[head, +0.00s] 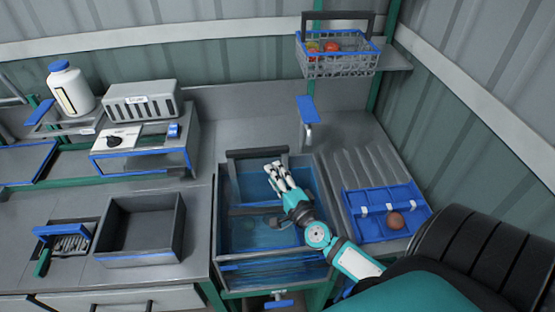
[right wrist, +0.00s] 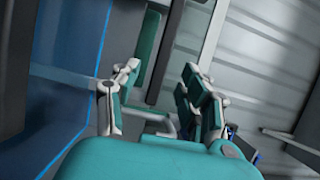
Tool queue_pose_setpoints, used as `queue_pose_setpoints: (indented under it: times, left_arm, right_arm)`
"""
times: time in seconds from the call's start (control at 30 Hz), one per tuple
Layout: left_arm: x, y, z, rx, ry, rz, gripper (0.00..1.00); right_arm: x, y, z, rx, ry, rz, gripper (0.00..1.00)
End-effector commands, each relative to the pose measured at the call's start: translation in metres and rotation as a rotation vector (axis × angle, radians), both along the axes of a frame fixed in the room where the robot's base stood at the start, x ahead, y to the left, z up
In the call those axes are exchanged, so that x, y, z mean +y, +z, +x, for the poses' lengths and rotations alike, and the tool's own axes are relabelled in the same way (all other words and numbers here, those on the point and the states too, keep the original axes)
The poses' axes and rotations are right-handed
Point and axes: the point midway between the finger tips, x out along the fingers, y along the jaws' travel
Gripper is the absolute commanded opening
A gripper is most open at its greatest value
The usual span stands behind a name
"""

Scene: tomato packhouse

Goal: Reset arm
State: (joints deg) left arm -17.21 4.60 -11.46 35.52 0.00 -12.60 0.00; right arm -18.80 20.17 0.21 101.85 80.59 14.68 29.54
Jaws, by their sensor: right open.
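My right gripper (head: 277,173) is over the water-filled sink (head: 232,256) in the head view, near its back part. My right arm reaches in from the lower right. In the right wrist view my right gripper (right wrist: 160,85) shows two teal and white fingers standing apart, with nothing between them. The sink's blue edge (right wrist: 98,85) runs along the left of that view. My left gripper is not in view.
A blue divided tray (head: 365,222) holding a brown round item (head: 396,221) lies on the ribbed drainboard right of the sink. A wire basket (head: 340,66) with tomatoes sits on the back shelf. A grey bin (head: 135,256) stands left. A faucet (head: 308,125) rises behind the sink.

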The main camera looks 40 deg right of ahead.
Motion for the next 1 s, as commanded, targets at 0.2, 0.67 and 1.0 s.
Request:
queue_pose_setpoints:
  times: [0.2, 0.67, 1.0]
  left_arm:
    - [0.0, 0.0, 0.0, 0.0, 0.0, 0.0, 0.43]
    - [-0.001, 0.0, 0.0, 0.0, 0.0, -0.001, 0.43]
    - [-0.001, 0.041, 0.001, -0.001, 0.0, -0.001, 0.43]
  right_arm:
    - [0.002, 0.0, -0.012, -0.001, 0.0, 0.0, 0.44]
    - [0.002, 0.0, -0.012, -0.001, 0.0, 0.0, 0.44]
    - [0.002, 0.042, -0.012, -0.001, 0.0, 0.0, 0.44]
